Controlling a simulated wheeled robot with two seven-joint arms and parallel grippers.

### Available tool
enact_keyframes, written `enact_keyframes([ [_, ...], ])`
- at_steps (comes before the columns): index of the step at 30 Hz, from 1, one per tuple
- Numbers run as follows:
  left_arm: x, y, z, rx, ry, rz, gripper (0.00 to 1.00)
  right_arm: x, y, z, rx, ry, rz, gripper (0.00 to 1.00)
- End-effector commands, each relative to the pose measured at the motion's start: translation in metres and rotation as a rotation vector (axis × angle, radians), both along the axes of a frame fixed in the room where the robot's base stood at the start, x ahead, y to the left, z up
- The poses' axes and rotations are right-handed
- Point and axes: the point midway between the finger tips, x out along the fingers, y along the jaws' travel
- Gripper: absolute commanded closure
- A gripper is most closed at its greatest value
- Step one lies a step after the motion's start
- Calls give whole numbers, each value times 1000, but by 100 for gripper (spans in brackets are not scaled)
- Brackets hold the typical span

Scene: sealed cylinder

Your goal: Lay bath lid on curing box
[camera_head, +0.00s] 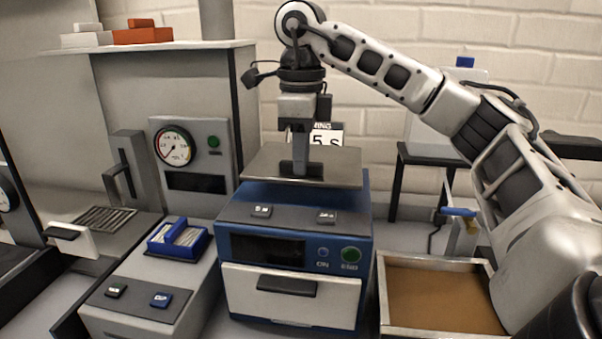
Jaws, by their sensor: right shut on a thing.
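The bath lid (262,170) is a flat grey metal plate with an upright handle (300,150) in its middle. My right gripper (300,128) points down and is shut on that handle. The lid is level over the rear top of the blue curing box (295,222). I cannot tell whether it touches the box or hovers just above it. The box has a dark display, a blue button, a green button and a white drawer front with a black handle. My left gripper is not in view.
An open metal-rimmed tray (440,258) with a brown inside sits right of the box. A pressure gauge panel (190,150) and a small blue holder (180,240) stand left. A shelf (150,47) carries red and white blocks. A dark stand (420,158) is behind right.

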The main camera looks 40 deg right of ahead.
Motion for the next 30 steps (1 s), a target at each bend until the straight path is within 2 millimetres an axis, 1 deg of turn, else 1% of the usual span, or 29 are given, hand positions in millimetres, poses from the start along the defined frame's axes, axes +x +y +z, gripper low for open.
enact_keyframes([
  [2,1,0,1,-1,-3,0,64,3,-1,-6,1,2,-1,100],
  [6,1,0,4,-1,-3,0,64,2,-2,-26,-1,1,-3,100],
  [8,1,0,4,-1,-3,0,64,2,-2,-31,-1,0,-2,100],
  [15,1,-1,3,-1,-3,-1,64,2,-1,-33,0,-2,-2,100],
  [19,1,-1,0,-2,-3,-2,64,2,-1,-37,0,-1,-2,100],
  [20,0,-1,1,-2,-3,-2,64,2,-1,-37,0,0,-2,81],
  [21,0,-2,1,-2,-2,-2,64,2,-1,-36,1,-1,-2,70],
  [22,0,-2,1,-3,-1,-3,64,2,-1,-36,0,0,-2,65],
  [30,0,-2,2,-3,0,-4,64,2,-1,-35,0,0,-2,65],
])
